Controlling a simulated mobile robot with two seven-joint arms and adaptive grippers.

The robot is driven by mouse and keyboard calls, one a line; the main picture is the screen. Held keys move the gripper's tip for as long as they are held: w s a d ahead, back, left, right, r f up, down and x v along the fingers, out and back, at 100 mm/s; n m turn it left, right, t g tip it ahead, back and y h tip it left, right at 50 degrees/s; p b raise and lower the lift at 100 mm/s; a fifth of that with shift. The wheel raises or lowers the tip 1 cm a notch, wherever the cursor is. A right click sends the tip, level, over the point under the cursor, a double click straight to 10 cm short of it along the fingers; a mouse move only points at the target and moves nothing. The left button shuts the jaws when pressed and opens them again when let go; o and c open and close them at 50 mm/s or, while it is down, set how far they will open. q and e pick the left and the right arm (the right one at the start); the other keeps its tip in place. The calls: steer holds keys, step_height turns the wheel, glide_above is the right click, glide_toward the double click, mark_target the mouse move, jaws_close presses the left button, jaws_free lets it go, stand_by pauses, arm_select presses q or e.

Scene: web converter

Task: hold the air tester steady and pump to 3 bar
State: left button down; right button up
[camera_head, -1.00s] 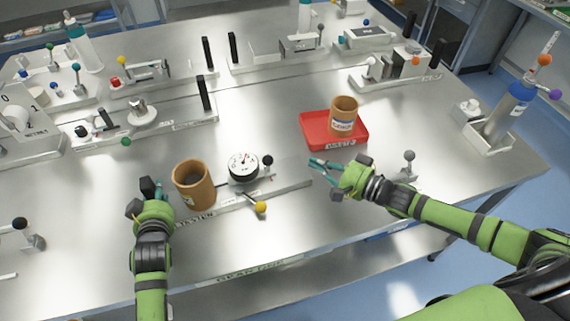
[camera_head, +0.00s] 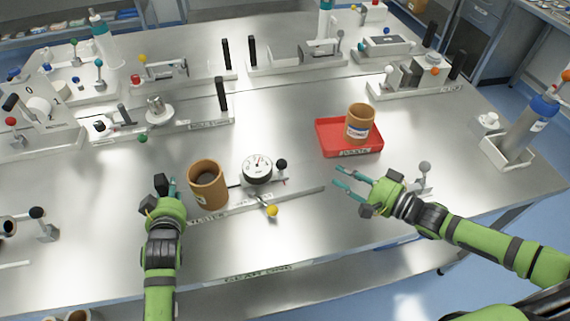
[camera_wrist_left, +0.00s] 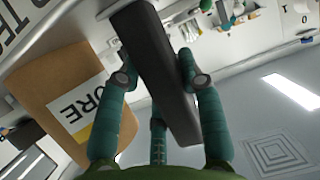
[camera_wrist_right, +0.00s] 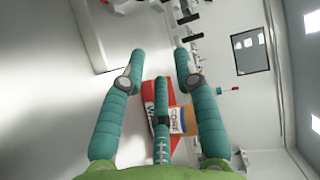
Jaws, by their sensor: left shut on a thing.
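The air tester stands on the near part of the bench. Its round white gauge (camera_head: 257,168) sits on a long pale rail (camera_head: 305,193), with a black ball knob (camera_head: 281,164) and a yellow ball knob (camera_head: 272,210) beside it. The gauge reading is too small to tell. My left gripper (camera_head: 168,190) is at the rail's left end. In the left wrist view its fingers are shut on a black upright handle (camera_wrist_left: 155,70). My right gripper (camera_head: 340,185) is open and empty, right of the tester, above the bench; it also shows open in the right wrist view (camera_wrist_right: 160,65).
A brown cup (camera_head: 208,186) stands close between my left gripper and the gauge. A red tray (camera_head: 335,140) holding another brown cup (camera_head: 360,123) lies behind my right gripper. A grey ball knob (camera_head: 424,167) stands near my right wrist. Other fixtures line the back.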

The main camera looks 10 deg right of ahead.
steer(key=w+f+m+h, duration=0.25)
steer(key=w+h, duration=0.25)
steer(key=w, duration=0.5)
steer(key=n+g+h, duration=0.1)
steer(key=g+h, duration=0.2)
steer(key=g, duration=0.8)
glide_toward(282, 162)
steer(key=x, duration=1)
